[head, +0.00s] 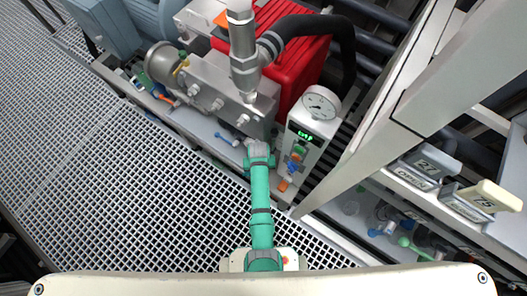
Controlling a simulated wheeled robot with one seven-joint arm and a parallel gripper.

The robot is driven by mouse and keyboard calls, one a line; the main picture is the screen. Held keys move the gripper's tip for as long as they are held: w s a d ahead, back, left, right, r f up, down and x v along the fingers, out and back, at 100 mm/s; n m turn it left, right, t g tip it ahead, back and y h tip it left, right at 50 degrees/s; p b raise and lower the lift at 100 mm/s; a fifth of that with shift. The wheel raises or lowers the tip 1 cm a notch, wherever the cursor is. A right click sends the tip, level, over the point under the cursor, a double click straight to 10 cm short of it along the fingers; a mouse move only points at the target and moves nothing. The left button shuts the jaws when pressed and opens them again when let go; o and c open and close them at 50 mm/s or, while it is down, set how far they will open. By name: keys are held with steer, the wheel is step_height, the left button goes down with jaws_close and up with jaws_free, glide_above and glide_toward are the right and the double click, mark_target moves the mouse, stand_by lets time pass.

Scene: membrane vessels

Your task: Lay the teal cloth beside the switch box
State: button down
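The switch box is most likely the pale upright box (309,128) with a round gauge on top, a lit green display and coloured buttons on its front. It stands right of the pump block. My teal arm reaches up from the bottom middle, and its grey end (259,147) is left of the box, in front of the pump block. The fingers are too small and too hidden to tell whether they are open or shut. I cannot make out a teal cloth in this view.
A metal pump block (228,92) and a red housing (290,62) stand behind my arm's end. A pale upright post (382,135) rises right of the box. Small coloured parts lie on the ledge. Metal grating (110,190) covers the open floor at left.

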steer(key=shift+f, duration=0.2)
steer(key=c, duration=1.2)
jaws_free()
steer(key=shift+o, duration=0.2)
steer(key=shift+r, duration=0.1)
step_height(320, 180, up, 11)
steer(key=shift+f, duration=0.2)
